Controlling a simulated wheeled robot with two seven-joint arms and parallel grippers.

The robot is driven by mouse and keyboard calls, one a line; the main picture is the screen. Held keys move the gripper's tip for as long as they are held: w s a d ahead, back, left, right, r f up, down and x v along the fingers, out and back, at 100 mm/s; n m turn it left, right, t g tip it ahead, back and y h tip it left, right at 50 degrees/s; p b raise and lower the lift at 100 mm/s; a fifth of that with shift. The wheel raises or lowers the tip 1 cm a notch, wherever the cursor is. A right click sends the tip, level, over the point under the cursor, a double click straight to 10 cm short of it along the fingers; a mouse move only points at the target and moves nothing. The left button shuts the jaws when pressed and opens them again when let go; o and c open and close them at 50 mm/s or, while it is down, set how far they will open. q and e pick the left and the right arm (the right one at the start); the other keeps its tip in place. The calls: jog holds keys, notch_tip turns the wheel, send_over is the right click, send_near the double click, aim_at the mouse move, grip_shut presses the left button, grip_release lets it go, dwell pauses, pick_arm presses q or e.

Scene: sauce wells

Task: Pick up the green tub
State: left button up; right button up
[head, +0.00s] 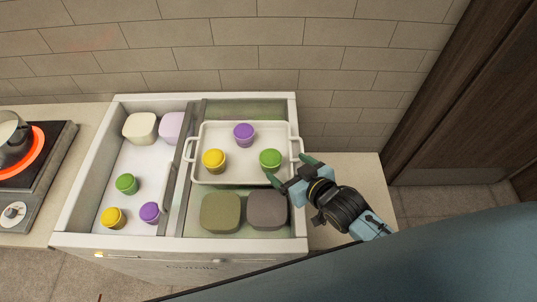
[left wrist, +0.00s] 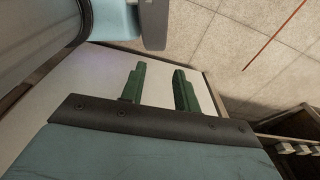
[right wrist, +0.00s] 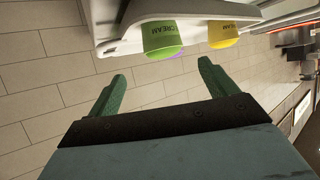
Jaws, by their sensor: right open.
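A green tub (head: 270,160) stands upright on the right part of a white tray (head: 230,180). It also shows in the right wrist view (right wrist: 160,40), its side lettered, just beyond and between the fingertips. My right gripper (head: 288,169) is open with green fingers, just right of this tub and a little apart from it. A second green tub (head: 126,184) stands in the left compartment of the white drawer. My left gripper (left wrist: 160,70) shows only in the left wrist view, its fingers apart with nothing between them.
The tray also holds a yellow tub (head: 213,161) and a purple tub (head: 244,134). Dark rounded containers (head: 220,212) sit in front of it. The left compartment holds pale containers (head: 140,127), another yellow tub (head: 113,217) and another purple tub (head: 150,212). A stove (head: 25,175) glows at far left.

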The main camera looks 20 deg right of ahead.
aim_at(275, 160)
jog(key=x, duration=0.5)
jog(key=shift+w+a+f, duration=0.1)
jog(key=shift+a+f, duration=0.05)
jog(key=shift+w+a+f+b, duration=0.15)
jog(key=shift+w+b, duration=0.15)
jog(key=shift+w+a+f, duration=0.1)
jog(key=shift+w+f, duration=0.1)
jog(key=shift+w, duration=0.05)
jog(key=x, duration=0.3)
jog(key=shift+w+a+f, duration=0.15)
jog(key=shift+f, duration=0.1)
jog(key=shift+w+a+f, duration=0.15)
jog(key=shift+w, duration=0.15)
pick_arm(q)
jog(key=shift+s+f, duration=0.6)
jog(key=shift+s, duration=0.1)
jog(key=shift+s, duration=0.1)
pick_arm(e)
jog(key=shift+c, duration=0.8)
pick_arm(q)
jog(key=shift+s, duration=0.1)
pick_arm(e)
jog(key=c, duration=0.9)
